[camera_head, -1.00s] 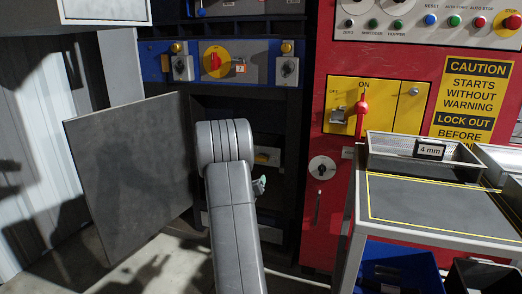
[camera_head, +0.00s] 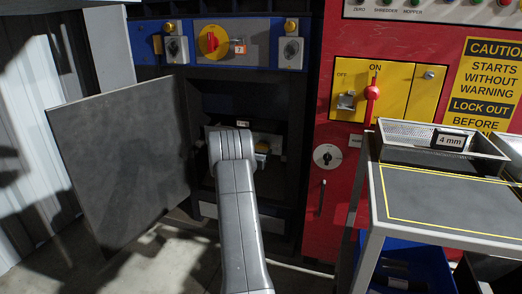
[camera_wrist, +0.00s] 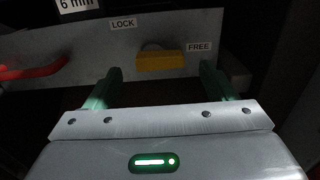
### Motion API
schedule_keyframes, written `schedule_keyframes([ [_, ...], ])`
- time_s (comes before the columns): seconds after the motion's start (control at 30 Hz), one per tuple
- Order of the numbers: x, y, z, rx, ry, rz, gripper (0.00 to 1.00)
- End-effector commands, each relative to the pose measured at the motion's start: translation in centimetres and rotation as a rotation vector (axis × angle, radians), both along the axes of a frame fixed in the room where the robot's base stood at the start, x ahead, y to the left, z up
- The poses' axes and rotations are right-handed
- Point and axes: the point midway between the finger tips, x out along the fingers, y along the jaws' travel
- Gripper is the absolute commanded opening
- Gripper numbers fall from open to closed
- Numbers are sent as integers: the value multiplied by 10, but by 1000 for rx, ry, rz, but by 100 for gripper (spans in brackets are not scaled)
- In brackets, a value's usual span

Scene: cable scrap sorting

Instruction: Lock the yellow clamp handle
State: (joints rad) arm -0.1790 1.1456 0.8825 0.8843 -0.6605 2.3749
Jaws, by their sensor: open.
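The yellow clamp handle (camera_wrist: 160,62) is in the wrist view, on a grey plate (camera_wrist: 118,45). It sits between the LOCK label (camera_wrist: 123,23) and the FREE label (camera_wrist: 199,47), closer to FREE. My gripper (camera_wrist: 160,84) is open, its green fingers apart to the left and right of the handle. I see nothing held, and cannot tell whether either finger touches the handle. In the head view a small yellow patch (camera_head: 262,147), likely the handle, shows inside the dark cabinet beside my arm. My gripper is hidden there.
The open grey cabinet door (camera_head: 120,165) stands left of my arm. A table (camera_head: 450,205) with a 4 mm tray (camera_head: 400,137) stands right, above a blue bin (camera_head: 415,262).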

Motion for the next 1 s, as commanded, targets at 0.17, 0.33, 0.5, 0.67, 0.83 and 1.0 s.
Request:
schedule_keyframes([
  [0.17, 23, -8, 0, 2, -2, 0, 78],
  [0.33, 36, -12, 0, 1, 0, 0, 78],
  [0.5, 40, -13, 0, 0, 0, 1, 78],
  [0.67, 40, -13, 0, 0, 0, 1, 78],
  [0.83, 40, -13, 0, 0, 0, 1, 60],
  [1.0, 40, -13, 0, 0, 0, 1, 33],
])
